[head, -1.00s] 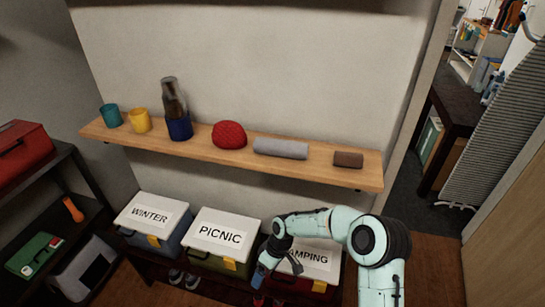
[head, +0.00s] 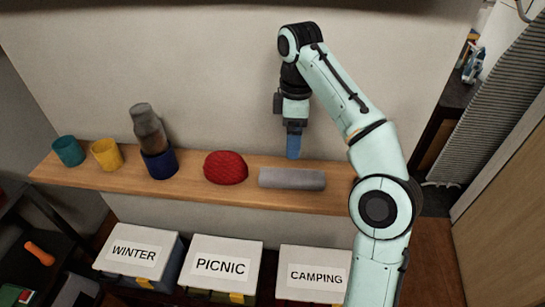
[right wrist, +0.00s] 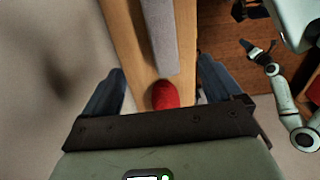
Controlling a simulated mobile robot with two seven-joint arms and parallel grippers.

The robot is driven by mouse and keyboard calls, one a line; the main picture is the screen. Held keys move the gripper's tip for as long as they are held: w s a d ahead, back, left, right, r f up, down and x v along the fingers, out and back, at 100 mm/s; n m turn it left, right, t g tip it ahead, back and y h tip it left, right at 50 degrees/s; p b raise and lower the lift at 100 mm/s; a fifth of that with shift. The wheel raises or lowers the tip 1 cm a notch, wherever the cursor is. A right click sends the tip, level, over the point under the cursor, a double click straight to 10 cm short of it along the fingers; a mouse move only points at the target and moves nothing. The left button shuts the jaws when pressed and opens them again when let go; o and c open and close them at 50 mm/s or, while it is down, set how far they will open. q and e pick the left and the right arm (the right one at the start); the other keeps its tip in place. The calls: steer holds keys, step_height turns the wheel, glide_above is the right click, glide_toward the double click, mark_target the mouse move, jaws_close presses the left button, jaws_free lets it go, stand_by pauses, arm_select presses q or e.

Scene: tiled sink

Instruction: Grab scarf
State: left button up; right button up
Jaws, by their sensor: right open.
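The scarf, which I take to be the grey roll (head: 292,179), lies lengthwise on the wooden shelf, right of the red knitted hat (head: 225,168). My right gripper (head: 293,154) points down just above and behind the grey roll. In the right wrist view, my right gripper (right wrist: 162,68) is open with its fingers apart and nothing gripped. The grey roll (right wrist: 162,35) and the red hat (right wrist: 165,95) show below, between the fingers. An arm of mine with a small dark end, likely the left gripper (right wrist: 258,50), shows at the right; its jaws are too small to read.
The shelf (head: 105,182) also holds a teal cup (head: 68,151), a yellow cup (head: 107,154) and a bottle (head: 148,128) in a blue cup (head: 160,163). Below are boxes labelled WINTER (head: 136,254), PICNIC (head: 221,266) and CAMPING (head: 315,277). My right arm covers the shelf's right end.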

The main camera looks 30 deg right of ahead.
glide_above(292, 171)
step_height(292, 171, down, 6)
steer(key=shift+s+d+f, duration=0.15)
steer(key=shift+f, duration=3.2)
steer(key=c, duration=1.1)
